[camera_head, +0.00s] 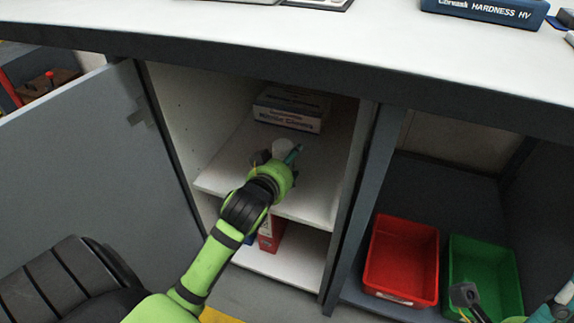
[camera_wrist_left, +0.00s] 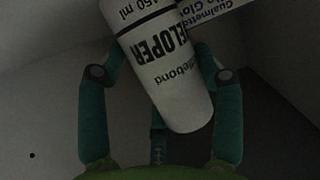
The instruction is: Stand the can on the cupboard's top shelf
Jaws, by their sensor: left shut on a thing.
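The can (camera_wrist_left: 165,70) is white with dark lettering and sits between the teal fingers of my left gripper (camera_wrist_left: 160,75) in the left wrist view, looking tilted there. In the head view the white can (camera_head: 283,148) shows above my left gripper (camera_head: 278,158), which reaches into the open cupboard over the top shelf (camera_head: 228,167). My left gripper is shut on the can. The can's base is hidden, so I cannot tell whether it touches the shelf. My right gripper (camera_head: 468,300) is partly in view at the lower right; its finger state is unclear.
A box (camera_head: 292,110) with lettering lies at the back of the top shelf. A red binder (camera_head: 271,232) stands on the shelf below. The cupboard door (camera_head: 75,160) is open at left. A red bin (camera_head: 401,257) and a green bin (camera_head: 485,270) stand at right.

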